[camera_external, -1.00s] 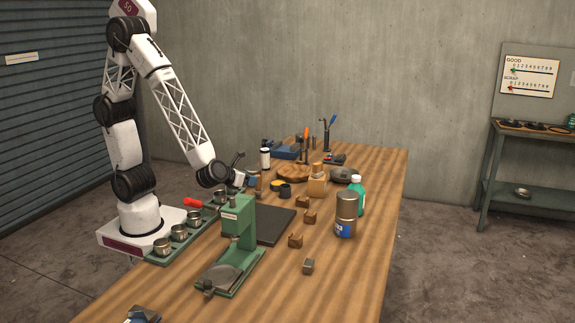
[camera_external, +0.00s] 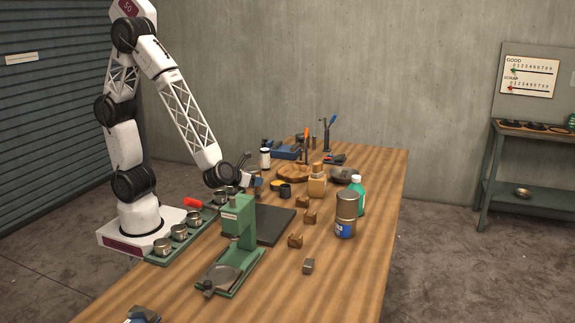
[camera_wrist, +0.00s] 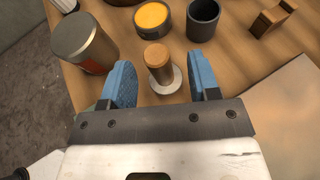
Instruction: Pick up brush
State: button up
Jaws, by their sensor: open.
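An upright wooden handle on a pale round base, which looks like the brush (camera_wrist: 158,62), stands on the table in the wrist view. My gripper (camera_wrist: 161,72) is open, with one blue finger to the left and one to the right of it. The fingers look apart from the handle, and nothing is held. In the external view my gripper (camera_external: 252,181) is low over the table's left side, past the green press. The brush cannot be made out there.
In the wrist view a metal can (camera_wrist: 85,43) stands close to the left finger. A yellow-filled tin (camera_wrist: 153,15) and a dark cup (camera_wrist: 203,19) stand beyond the brush. Wooden blocks (camera_wrist: 268,22) lie to the right. The green press (camera_external: 235,245) stands nearer the external camera.

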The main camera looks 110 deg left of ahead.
aim_at(261, 189)
jog(key=shift+x, duration=2.15)
jog(key=c, duration=1)
jog(key=shift+r, duration=0.2)
jog(key=shift+r, duration=4.85)
